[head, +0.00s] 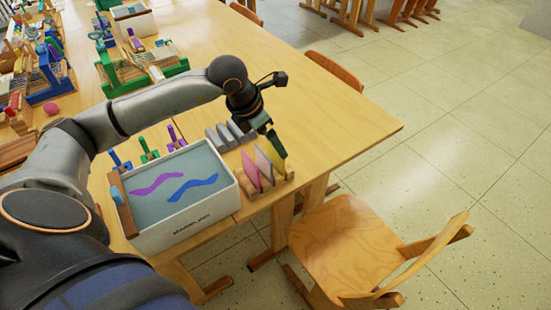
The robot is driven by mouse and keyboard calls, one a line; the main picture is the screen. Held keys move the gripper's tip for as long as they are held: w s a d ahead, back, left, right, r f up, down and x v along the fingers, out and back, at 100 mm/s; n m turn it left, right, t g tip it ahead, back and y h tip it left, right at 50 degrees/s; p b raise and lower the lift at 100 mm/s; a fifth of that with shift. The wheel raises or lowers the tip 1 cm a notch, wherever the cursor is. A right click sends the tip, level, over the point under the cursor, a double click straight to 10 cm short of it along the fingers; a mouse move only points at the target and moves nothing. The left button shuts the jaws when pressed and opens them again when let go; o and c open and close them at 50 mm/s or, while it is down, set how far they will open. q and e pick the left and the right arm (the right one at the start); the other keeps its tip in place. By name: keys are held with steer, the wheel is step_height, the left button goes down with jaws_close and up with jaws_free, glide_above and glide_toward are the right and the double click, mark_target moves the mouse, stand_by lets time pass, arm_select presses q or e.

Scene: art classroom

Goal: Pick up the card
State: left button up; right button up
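Several thin cards stand upright in a small wooden rack (284,186) near the table's right edge: a pink card (251,170), a pale grey-beige card (264,164) and an olive-yellow card (277,150). My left gripper (268,131) points down at the top of the olive-yellow card, close to it or touching it. Its fingertips are small and partly hidden, so I cannot tell whether they are open or closed on the card. My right gripper is not in view.
A white tray (189,228) with purple and blue wavy marks stands left of the rack. A grey slotted holder (231,135) is behind it. Stamp-like tools with green (149,150) and other handles stand behind the tray. A wooden chair (345,245) is at the front right. The table's right corner is clear.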

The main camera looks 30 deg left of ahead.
mark_target(276, 159)
arm_select(q)
steer(key=x, duration=0.4)
steer(key=shift+w+f, duration=0.1)
steer(key=shift+f, duration=0.2)
steer(key=shift+c, duration=0.2)
steer(key=c, duration=0.7)
